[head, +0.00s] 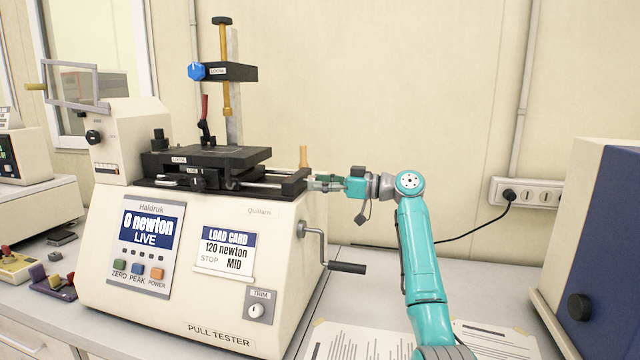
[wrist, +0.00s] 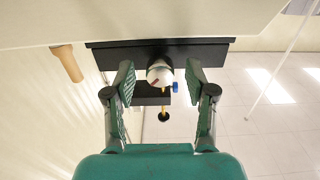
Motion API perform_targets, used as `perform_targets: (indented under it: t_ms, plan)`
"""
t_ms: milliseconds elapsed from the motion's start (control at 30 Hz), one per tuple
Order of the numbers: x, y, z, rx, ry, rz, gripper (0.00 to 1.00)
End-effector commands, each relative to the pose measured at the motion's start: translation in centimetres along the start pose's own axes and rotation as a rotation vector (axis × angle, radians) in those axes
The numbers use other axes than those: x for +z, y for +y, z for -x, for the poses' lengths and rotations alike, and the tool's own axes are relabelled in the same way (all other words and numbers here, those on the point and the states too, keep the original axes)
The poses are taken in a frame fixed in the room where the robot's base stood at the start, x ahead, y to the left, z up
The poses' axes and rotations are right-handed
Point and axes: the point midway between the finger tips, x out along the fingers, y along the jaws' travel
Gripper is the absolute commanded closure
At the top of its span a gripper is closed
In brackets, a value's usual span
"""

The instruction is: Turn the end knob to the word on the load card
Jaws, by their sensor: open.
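The pull tester (head: 120,285) stands on the bench. Its load card (head: 225,251) reads "120 newton" and "STOP MID". Words around the knob are too small to read. My gripper (wrist: 159,80) is open, with one finger on each side of the knob; I cannot tell whether they touch it. In the head view my gripper (head: 318,186) is at the slide's right end and hides the knob.
A crank handle (head: 345,268) sticks out below my gripper. A wooden peg (head: 303,156) stands beside the slide end. A blue knob (head: 196,71) sits on the upper clamp. Papers (head: 360,342) lie on the bench. A blue-fronted box (head: 610,240) stands at right.

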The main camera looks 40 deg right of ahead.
Motion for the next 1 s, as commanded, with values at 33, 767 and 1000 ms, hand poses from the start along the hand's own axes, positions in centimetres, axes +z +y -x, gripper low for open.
perform_targets:
  t_ms: [33, 767, 1000]
  plan:
    - [-0.01, 0.0, 0.01, 0.0, 0.0, 0.0, 0.44]
    - [0.0, -0.01, 0.01, 0.0, 0.0, -0.089, 1.0]
    - [-0.01, -0.03, 0.01, 0.0, 0.0, -0.266, 1.0]
